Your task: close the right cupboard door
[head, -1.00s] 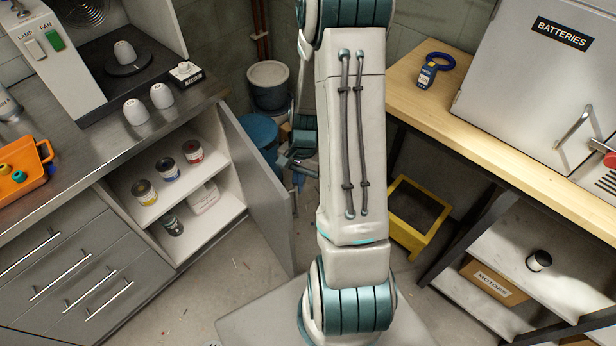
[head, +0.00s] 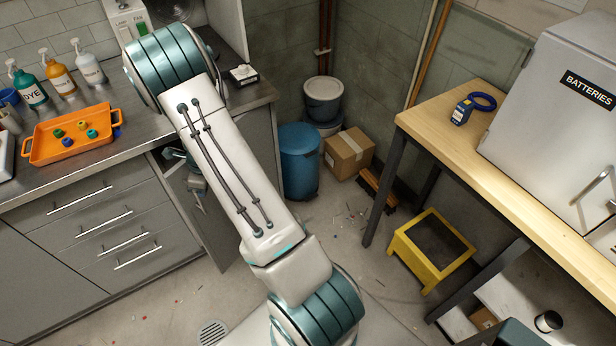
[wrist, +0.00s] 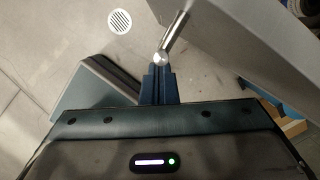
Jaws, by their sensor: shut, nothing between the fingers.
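The right cupboard door (head: 212,232) is a grey panel at the right end of the bench. In the head view it stands ajar, partly behind my arm, so its exact angle is hard to judge. In the wrist view the door (wrist: 235,45) fills the upper right, with its silver bar handle (wrist: 176,35) pointing toward my gripper. My gripper (wrist: 160,80) is shut and empty, its tips right at the near end of the handle; I cannot tell whether they touch. In the head view my gripper (head: 195,183) is small beside the door, partly hidden by my arm.
Drawers (head: 120,230) with bar handles lie left of the door. An orange tray (head: 70,150) sits on the bench. A blue bin (head: 300,165), a cardboard box (head: 348,153) and a yellow step stool (head: 430,250) stand right of the door. The floor in front is mostly clear.

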